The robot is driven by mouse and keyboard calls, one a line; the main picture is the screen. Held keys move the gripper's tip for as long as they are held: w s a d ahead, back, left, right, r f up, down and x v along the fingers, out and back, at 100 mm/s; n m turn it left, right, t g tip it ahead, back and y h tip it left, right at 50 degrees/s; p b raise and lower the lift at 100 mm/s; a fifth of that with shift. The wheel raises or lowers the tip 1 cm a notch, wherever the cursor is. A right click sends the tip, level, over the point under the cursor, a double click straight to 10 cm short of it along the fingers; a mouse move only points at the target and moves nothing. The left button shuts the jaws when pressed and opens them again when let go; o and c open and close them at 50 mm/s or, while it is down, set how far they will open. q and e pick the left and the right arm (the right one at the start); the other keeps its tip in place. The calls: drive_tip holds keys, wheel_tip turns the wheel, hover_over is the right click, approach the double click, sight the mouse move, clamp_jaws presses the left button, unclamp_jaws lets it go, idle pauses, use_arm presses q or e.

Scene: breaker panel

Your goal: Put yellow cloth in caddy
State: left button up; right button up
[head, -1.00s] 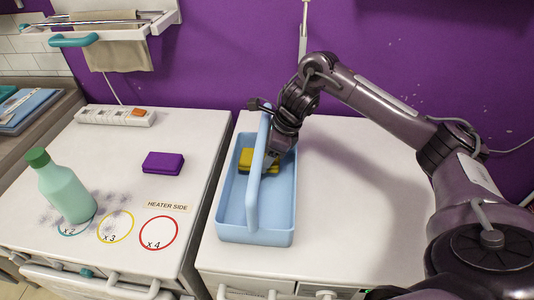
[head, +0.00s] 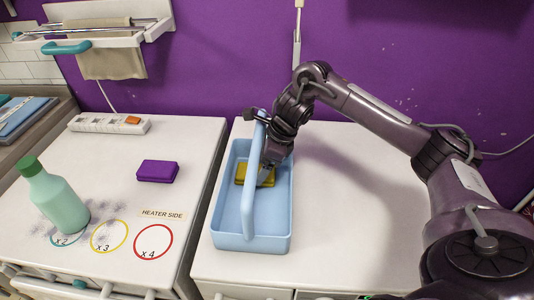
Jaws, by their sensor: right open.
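The yellow cloth (head: 241,174), a small folded block, lies inside the light blue caddy (head: 252,243), toward its far end. The caddy stands on the right white cabinet and has a tall blue handle running along its middle. My right gripper (head: 266,176) reaches down into the caddy from the far right, right of the handle, close over the cloth. Its jaws are open, partly hidden by the handle; I cannot tell whether they touch the cloth. My left gripper is out of view.
On the left cabinet (head: 180,225) are a green bottle (head: 59,201), a purple block (head: 157,171) and a white power strip (head: 109,124). Coloured rings and grey smudges mark its top. A gap parts the two cabinets. The right cabinet top (head: 350,215) is clear right of the caddy.

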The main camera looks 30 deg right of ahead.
drive_tip(key=p+v, duration=0.4)
drive_tip(key=v, duration=0.9)
drive_tip(key=shift+p, duration=0.35)
drive_tip(key=shift+a, duration=0.15)
